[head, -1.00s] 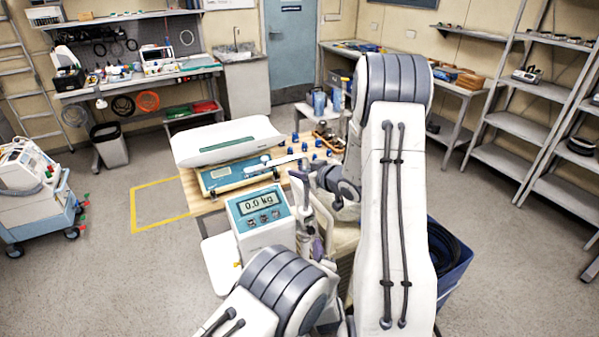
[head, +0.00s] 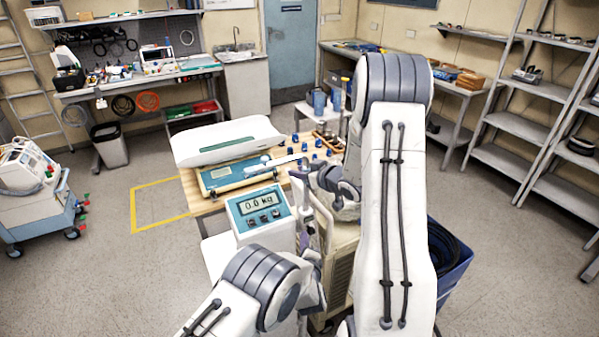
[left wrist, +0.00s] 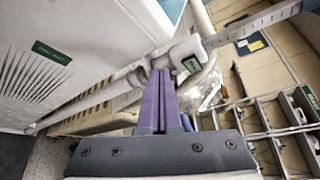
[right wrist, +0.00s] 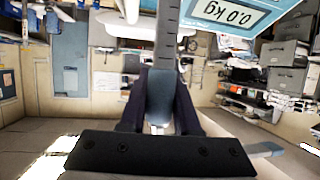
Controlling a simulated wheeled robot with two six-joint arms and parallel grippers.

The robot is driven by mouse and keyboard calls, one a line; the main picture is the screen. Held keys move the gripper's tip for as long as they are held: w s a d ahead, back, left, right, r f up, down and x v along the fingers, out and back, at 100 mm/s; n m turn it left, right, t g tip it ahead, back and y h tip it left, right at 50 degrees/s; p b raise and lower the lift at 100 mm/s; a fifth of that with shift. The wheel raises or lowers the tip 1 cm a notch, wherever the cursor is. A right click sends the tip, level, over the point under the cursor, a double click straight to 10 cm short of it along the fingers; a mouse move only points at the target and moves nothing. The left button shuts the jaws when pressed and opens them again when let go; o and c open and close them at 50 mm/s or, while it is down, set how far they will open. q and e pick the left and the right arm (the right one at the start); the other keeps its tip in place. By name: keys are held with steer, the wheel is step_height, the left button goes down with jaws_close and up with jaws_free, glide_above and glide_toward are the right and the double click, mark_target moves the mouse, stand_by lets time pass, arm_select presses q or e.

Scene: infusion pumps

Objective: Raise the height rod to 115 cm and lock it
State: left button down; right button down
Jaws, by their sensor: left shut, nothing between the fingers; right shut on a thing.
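The height rod is a grey graduated strip; it shows in the right wrist view (right wrist: 167,38) and runs to the upper right in the left wrist view (left wrist: 262,22). My right gripper (right wrist: 160,100) is shut on a grey-blue part of the rod; in the head view it (head: 308,181) is beside the scale display. A white clamp piece (left wrist: 187,55) sits around the rod. My left gripper (left wrist: 160,74) is shut and empty, its purple fingertips close to this clamp; I cannot tell whether they touch. The scale display (head: 259,204) reads 0.0 kg. The rod's height reading is too small to read.
A baby scale (head: 228,142) stands on a wooden-topped table behind the display. A blue bin (head: 450,262) is on the floor right of my right arm. A divided tray (left wrist: 262,120) lies below my left gripper. Open floor (head: 110,275) lies to the left.

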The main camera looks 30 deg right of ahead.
arm_select(q)
steer(key=shift+d, duration=0.3)
stand_by(0.6)
steer(key=shift+d+r, duration=0.1)
steer(key=shift+r, duration=0.1)
stand_by(0.3)
steer(key=shift+d+r, duration=0.15)
steer(key=shift+r, duration=0.2)
steer(key=shift+d+r, duration=0.2)
stand_by(0.4)
steer(key=shift+a+r, duration=0.25)
steer(key=shift+r, duration=0.05)
steer(key=s, duration=0.6)
steer(key=shift+a, duration=0.2)
